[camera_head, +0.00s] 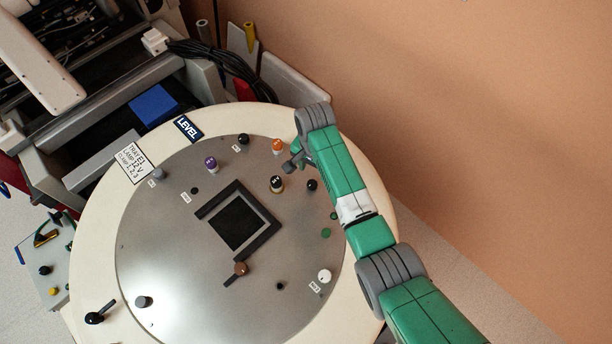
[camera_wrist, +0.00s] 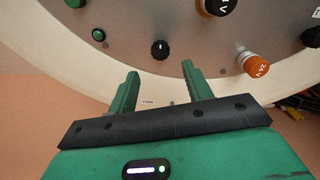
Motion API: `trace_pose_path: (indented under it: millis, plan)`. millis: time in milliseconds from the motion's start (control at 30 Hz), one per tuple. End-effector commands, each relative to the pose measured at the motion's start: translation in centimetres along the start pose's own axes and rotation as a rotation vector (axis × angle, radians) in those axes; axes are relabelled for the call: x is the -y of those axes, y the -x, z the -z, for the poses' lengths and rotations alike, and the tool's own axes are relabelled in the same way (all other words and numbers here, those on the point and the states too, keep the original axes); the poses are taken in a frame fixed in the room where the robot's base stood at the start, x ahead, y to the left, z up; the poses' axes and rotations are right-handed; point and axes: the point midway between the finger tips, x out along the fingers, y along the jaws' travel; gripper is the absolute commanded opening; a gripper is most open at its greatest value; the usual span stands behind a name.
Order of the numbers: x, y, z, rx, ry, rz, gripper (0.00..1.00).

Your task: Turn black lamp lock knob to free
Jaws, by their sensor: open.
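A small black knob (camera_wrist: 159,49) with a white pointer mark sits on the round metal panel in the wrist view, just beyond my fingertips and between their lines. It appears to be the small black knob (camera_head: 312,185) beside my arm in the head view. I cannot read a label naming it as the lamp lock. My gripper (camera_wrist: 160,72) is open and empty, its green fingers apart and not visibly touching the knob. In the head view my gripper (camera_head: 291,163) is partly hidden by my wrist, near the panel's upper right edge.
An orange knob (camera_wrist: 256,65) and a larger black, gold-based knob (camera_head: 277,184) stand close by. Green buttons (camera_head: 326,232) lie below. Open wall (camera_head: 480,130) lies at right.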

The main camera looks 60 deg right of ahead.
Motion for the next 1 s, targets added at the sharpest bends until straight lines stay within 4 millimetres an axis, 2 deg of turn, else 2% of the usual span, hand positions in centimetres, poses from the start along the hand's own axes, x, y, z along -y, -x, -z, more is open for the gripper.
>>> trace_pose_path:
  millis: [67,300,433,567,800,1000]
  plan:
    - [0.1,-0.5,0.0,-0.001,0.002,0.001,0.5]
    - [0.1,-5.0,0.0,-0.001,0.004,0.001,0.5]
    - [0.2,-6.8,0.0,-0.002,0.005,0.003,0.5]
    - [0.2,-7.6,0.0,-0.003,0.005,0.005,0.5]
    - [0.2,-7.7,0.0,-0.004,0.006,0.005,0.5]
    - [0.2,-7.7,0.0,-0.004,0.006,0.005,0.11]
